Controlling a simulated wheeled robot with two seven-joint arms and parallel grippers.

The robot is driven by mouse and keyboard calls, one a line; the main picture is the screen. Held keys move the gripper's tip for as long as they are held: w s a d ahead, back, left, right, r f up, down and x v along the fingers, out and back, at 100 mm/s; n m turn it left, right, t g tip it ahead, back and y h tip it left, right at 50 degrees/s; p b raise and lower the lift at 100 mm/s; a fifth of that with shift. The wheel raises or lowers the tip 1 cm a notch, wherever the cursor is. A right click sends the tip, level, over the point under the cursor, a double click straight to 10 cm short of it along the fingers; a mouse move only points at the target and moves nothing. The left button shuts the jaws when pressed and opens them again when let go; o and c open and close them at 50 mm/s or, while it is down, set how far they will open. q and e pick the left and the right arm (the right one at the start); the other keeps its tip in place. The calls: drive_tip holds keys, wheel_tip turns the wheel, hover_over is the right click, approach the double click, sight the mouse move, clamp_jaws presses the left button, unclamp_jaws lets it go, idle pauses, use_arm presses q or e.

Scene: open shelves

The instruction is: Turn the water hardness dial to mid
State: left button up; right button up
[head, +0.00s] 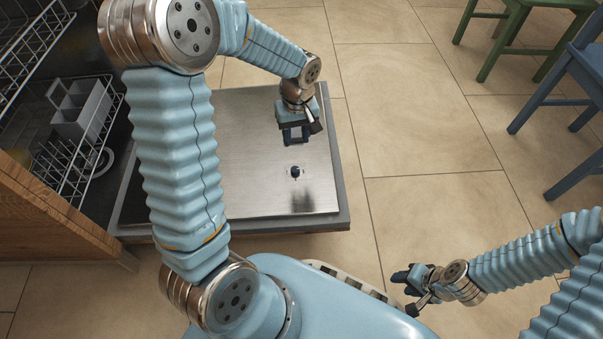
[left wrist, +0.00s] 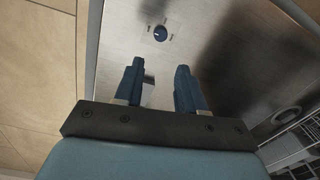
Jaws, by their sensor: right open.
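The water hardness dial (head: 295,171) is a small dark blue round knob on the steel inner face of the lowered dishwasher door (head: 250,190). In the left wrist view the dial (left wrist: 160,33) has small marks around it, too small to read, and I cannot tell its setting. My left gripper (head: 296,137) is over the door, just beyond the dial in the head view. Its two blue fingers (left wrist: 160,75) are apart with nothing between them, and the dial shows ahead of their tips. My right gripper (head: 405,281) is open and empty above the floor at the lower right.
Wire dish racks (head: 75,160) with a grey cutlery basket (head: 80,112) stand at the left, inside the dishwasher. A wooden cabinet (head: 45,215) is at the lower left. Green (head: 490,60) and blue (head: 560,100) chairs stand at the upper right. The tiled floor between is clear.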

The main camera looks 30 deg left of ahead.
sight(295, 169)
use_arm(q)
drive_tip(key=f+b, duration=0.1)
drive_tip(key=f, duration=0.5)
drive_tip(key=f+b, duration=0.2)
drive_tip(key=f, duration=0.5)
drive_tip(key=shift+s+a+f, duration=0.1)
drive_tip(key=shift+s+f, duration=0.05)
drive_tip(key=shift+s, duration=0.05)
clamp_jaws()
